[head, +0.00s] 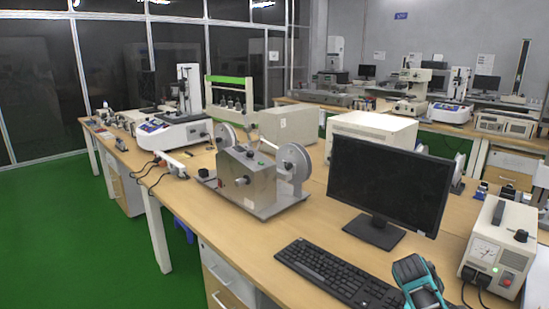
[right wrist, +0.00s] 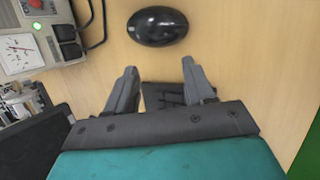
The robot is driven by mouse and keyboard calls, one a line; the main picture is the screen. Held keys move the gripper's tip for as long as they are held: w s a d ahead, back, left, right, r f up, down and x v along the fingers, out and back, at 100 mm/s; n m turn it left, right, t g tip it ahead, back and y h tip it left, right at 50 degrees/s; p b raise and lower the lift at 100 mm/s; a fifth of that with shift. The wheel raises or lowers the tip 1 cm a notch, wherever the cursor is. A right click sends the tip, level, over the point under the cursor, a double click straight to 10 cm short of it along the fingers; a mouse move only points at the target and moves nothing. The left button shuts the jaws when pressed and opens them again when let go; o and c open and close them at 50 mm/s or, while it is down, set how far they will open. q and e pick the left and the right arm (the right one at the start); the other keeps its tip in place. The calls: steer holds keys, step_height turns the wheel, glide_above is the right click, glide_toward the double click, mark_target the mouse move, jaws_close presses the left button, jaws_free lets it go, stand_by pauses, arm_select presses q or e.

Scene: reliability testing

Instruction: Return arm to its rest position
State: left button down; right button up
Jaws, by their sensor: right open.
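My right gripper (right wrist: 160,73) is open, with two grey fingers spread apart above the wooden desk (right wrist: 240,60). Nothing is held between them. Part of my teal right arm (head: 416,276) shows at the bottom of the head view, beside the right end of the keyboard. A black mouse (right wrist: 158,26) lies on the desk beyond the fingertips in the right wrist view. My left gripper is not in view.
A black keyboard (head: 335,275) and monitor (head: 386,185) stand on the desk. A gauge box (head: 496,245) with cables is at right; it also shows in the right wrist view (right wrist: 30,40). A reel machine (head: 245,175) stands farther left. Green floor (head: 100,260) is clear at left.

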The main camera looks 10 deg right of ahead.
steer(key=shift+m+t+y, duration=0.7)
steer(key=shift+m+y, duration=0.2)
steer(key=s+a+f, duration=0.1)
steer(key=s+a, duration=0.1)
steer(key=s, duration=0.1)
steer(key=s+a+f, duration=0.1)
steer(key=s+a, duration=0.2)
steer(key=s+a+f, duration=0.1)
steer(key=s+a, duration=0.1)
steer(key=s, duration=0.1)
steer(key=shift+a+f, duration=0.15)
steer(key=shift+a, duration=0.05)
steer(key=s+a+r+m+t+y, duration=0.1)
steer(key=s+a+r+m+y, duration=0.15)
steer(key=s+a, duration=0.55)
steer(key=s+a+r+m+y, duration=0.1)
steer(key=s+a+r+y, duration=0.4)
steer(key=s, duration=0.6)
steer(key=w+a+f+t, duration=0.3)
steer(key=w+f+t, duration=0.4)
steer(key=f, duration=0.3)
steer(key=shift+w+a+f+h, duration=0.2)
steer(key=shift+w+a+h, duration=0.2)
steer(key=shift+w, duration=0.35)
steer(key=shift+c, duration=0.4)
